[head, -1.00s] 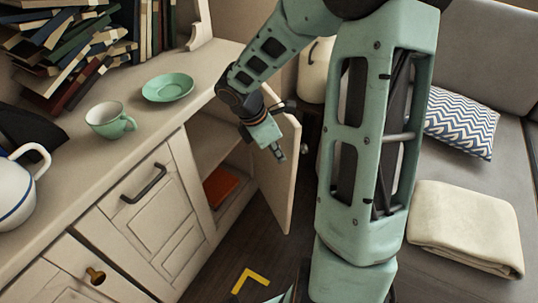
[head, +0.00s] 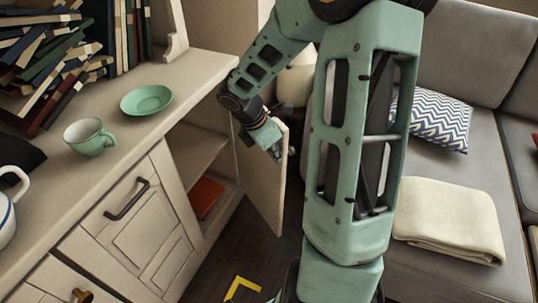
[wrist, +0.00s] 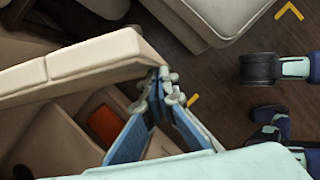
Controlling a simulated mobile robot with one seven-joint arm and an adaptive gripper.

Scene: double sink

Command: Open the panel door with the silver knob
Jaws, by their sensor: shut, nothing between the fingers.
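The panel door (head: 262,185) at the right end of the beige cabinet stands swung out, with the shelves inside showing. In the wrist view the door (wrist: 95,62) runs across from the left. My gripper (head: 277,154) is shut and empty, at the inner side of the door near its upper free edge. The wrist view shows its fingertips (wrist: 166,88) by the end of the door; whether they touch it I cannot tell. The silver knob cannot be made out in either view.
An orange item (head: 207,197) lies on a shelf inside. A green cup (head: 90,137) and saucer (head: 147,100) stand on the cabinet top. A grey sofa (head: 440,270) with a folded blanket (head: 452,220) is at the right. Dark floor (head: 262,250) lies between.

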